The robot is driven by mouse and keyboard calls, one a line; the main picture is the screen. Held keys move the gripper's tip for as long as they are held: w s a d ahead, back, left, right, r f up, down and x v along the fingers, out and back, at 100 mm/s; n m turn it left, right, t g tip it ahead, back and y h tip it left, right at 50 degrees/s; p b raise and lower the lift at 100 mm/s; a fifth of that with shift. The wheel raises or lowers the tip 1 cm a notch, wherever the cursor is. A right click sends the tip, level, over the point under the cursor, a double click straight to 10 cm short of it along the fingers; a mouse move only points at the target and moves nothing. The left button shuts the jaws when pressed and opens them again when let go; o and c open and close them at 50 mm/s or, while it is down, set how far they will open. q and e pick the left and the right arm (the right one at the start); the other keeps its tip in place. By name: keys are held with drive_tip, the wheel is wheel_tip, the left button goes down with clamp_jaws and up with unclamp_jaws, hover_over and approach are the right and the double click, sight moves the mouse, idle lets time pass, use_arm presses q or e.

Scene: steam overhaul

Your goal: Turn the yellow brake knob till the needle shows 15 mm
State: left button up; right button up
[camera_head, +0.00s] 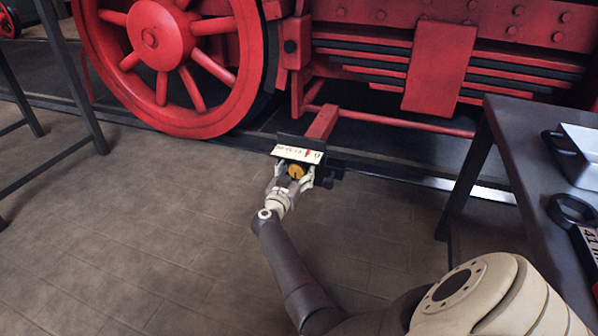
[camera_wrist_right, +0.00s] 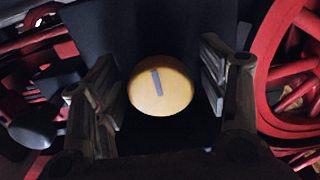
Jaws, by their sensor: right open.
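The yellow brake knob (camera_head: 296,171) sits on a dark block below a white scale plate (camera_head: 299,154) by the red wheel. In the right wrist view the knob (camera_wrist_right: 160,86) is round, with a grey mark tilted slightly from upright. My right gripper (camera_head: 293,182) is at the knob. Its fingers (camera_wrist_right: 170,92) stand open on either side of the knob, with a gap visible at each side. The scale has dark figures and a small red mark toward its right part, but the reading is too small to tell. My left gripper is not in view.
A large red spoked wheel (camera_head: 168,38) stands behind and left of the knob. A dark table (camera_head: 522,150) at right carries a metal tray (camera_head: 582,150) and a dark ring-ended tool (camera_head: 572,210). Dark metal legs stand at left. The floor (camera_head: 130,240) between is clear.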

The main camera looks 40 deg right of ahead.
drive_tip(key=shift+r, duration=0.1)
drive_tip(key=shift+c, duration=0.3)
drive_tip(key=c, duration=1)
